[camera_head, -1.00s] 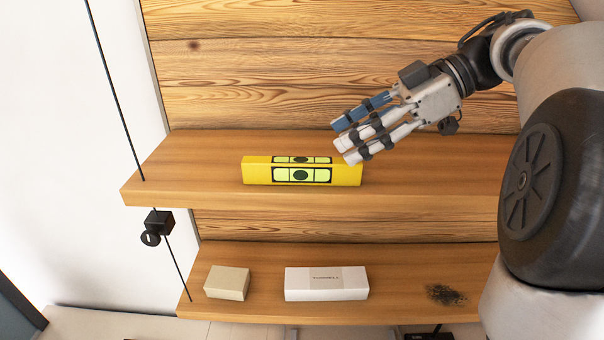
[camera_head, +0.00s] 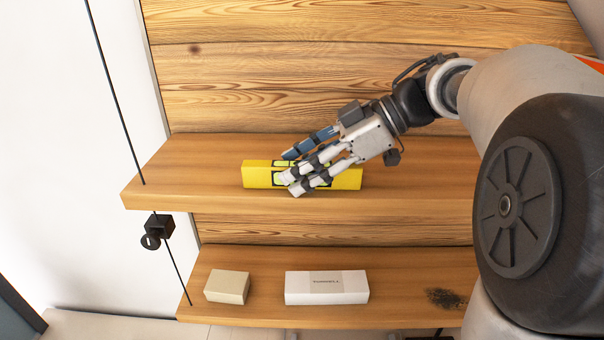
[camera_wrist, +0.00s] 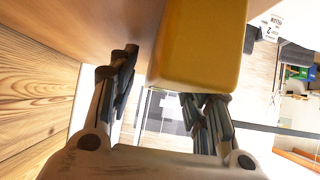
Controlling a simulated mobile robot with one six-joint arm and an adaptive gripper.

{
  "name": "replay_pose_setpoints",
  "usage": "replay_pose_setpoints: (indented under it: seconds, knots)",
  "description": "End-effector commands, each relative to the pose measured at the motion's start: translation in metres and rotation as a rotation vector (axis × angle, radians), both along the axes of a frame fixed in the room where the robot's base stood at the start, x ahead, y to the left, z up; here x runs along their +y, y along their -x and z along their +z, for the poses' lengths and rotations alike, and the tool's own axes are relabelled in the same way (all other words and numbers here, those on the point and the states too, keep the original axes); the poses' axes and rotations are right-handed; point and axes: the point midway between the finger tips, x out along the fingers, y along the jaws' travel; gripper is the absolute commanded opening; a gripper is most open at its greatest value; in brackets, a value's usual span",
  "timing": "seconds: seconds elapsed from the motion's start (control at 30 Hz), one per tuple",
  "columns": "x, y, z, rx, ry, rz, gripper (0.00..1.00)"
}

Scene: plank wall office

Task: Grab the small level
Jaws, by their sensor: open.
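The small level is a yellow bar (camera_head: 258,175) with a green and black vial panel. It lies lengthwise on the upper wooden shelf (camera_head: 190,165). My gripper (camera_head: 296,172) is open, and its fingers cover the middle of the level in the head view. In the wrist view the yellow level (camera_wrist: 203,45) fills the top centre, beyond the fingertips. I cannot tell whether any finger touches the level.
A lower shelf (camera_head: 390,290) holds a small beige box (camera_head: 227,286) and a white box (camera_head: 327,288). A plank wall (camera_head: 300,80) stands behind. A thin black cable (camera_head: 112,90) runs down at the left. The upper shelf is bare left of the level.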

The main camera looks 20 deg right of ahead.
Motion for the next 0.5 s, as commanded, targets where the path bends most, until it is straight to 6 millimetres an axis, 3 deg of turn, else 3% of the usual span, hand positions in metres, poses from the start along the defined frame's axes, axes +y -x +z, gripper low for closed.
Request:
replay_pose_setpoints:
  seconds: [0.5]
  knots:
    - [-0.0004,0.0001,0.0003,0.001,0.000,-0.001,0.14]
